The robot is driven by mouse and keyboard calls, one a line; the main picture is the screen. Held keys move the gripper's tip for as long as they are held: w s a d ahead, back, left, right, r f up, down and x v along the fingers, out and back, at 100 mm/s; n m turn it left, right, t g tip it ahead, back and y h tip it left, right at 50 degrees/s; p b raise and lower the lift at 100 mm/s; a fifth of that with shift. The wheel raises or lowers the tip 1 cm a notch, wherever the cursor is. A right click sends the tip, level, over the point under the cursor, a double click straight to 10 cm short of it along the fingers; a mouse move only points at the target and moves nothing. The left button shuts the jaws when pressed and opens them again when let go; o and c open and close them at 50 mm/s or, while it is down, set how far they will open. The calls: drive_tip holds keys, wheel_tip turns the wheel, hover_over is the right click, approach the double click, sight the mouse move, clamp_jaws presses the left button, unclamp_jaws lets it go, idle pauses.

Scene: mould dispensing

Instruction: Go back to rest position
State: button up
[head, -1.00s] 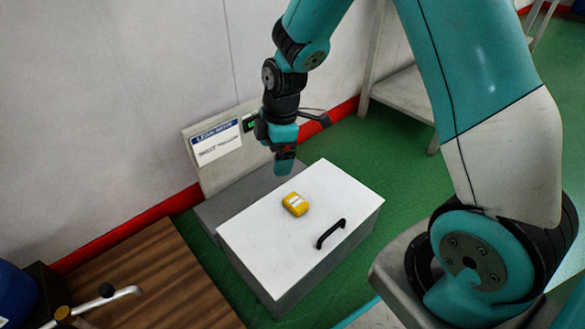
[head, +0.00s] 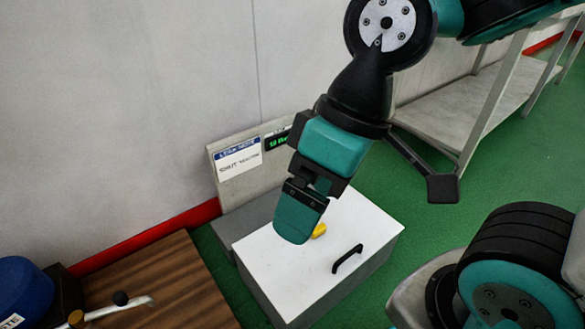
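My gripper (head: 297,215) hangs from my arm in the middle of the head view, pointing down and a little left. It shows large, in front of the white-topped box (head: 290,270). It is seen side-on with one broad teal finger facing the camera, so the gap between the fingers is hidden. A small yellow object (head: 319,230) lies on the box's white top, partly covered by the gripper in this view. Nothing shows held in the gripper.
The box top has a black handle (head: 347,258). Behind stands a panel with a label sign (head: 240,158) and a small green display (head: 277,140). A brown wooden table (head: 170,285) with a metal lever is at lower left. A grey bench (head: 465,105) stands at upper right.

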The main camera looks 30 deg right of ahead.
wheel_tip(320, 180, up, 44)
drive_tip(key=p, duration=4.3)
drive_tip(key=shift+f, duration=0.2)
